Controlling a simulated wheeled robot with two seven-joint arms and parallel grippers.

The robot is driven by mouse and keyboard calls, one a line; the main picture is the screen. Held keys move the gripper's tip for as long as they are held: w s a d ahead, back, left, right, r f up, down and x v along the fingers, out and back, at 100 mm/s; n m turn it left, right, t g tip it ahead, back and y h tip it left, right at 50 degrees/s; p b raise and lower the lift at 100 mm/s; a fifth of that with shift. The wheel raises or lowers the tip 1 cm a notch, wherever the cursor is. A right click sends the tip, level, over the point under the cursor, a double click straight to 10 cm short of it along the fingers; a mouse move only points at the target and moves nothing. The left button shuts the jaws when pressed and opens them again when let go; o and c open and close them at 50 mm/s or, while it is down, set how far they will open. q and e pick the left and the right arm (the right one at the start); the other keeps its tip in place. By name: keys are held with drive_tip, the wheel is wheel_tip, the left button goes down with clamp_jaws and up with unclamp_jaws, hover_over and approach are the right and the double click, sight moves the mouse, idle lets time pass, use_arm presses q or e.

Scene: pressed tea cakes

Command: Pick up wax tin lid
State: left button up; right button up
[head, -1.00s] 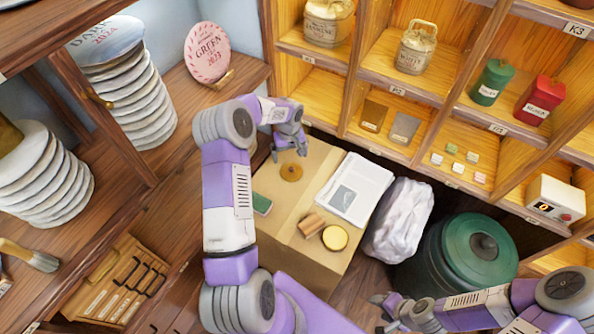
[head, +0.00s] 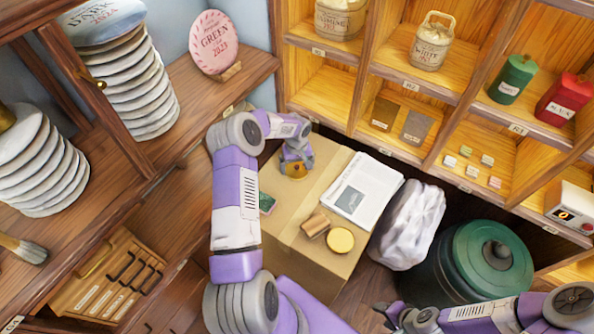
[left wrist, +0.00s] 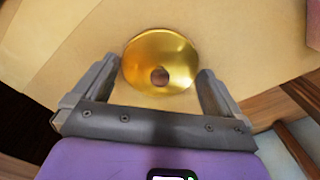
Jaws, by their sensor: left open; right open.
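The wax tin lid, a round gold disc with a small dark round spot near its middle (left wrist: 160,52), lies flat on the cardboard box. In the head view the lid (head: 294,170) is partly hidden by my left gripper (head: 296,162), which is right above it. In the left wrist view my left gripper (left wrist: 158,74) is open, with one finger on each side of the lid's near edge and nothing held. A round tin with a pale yellow top (head: 340,240) stands at the box's near side. My right gripper (head: 384,314) is open and empty, low over the floor.
The cardboard box (head: 290,212) also bears a green item (head: 267,203), a brown roll (head: 315,225) and a white printed sheet (head: 362,190). A white wrapped bundle (head: 412,225) and a green lidded bin (head: 478,258) stand to the right. Wooden shelves (head: 400,85) rise behind.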

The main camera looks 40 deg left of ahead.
use_arm(q)
drive_tip(key=c, duration=0.8)
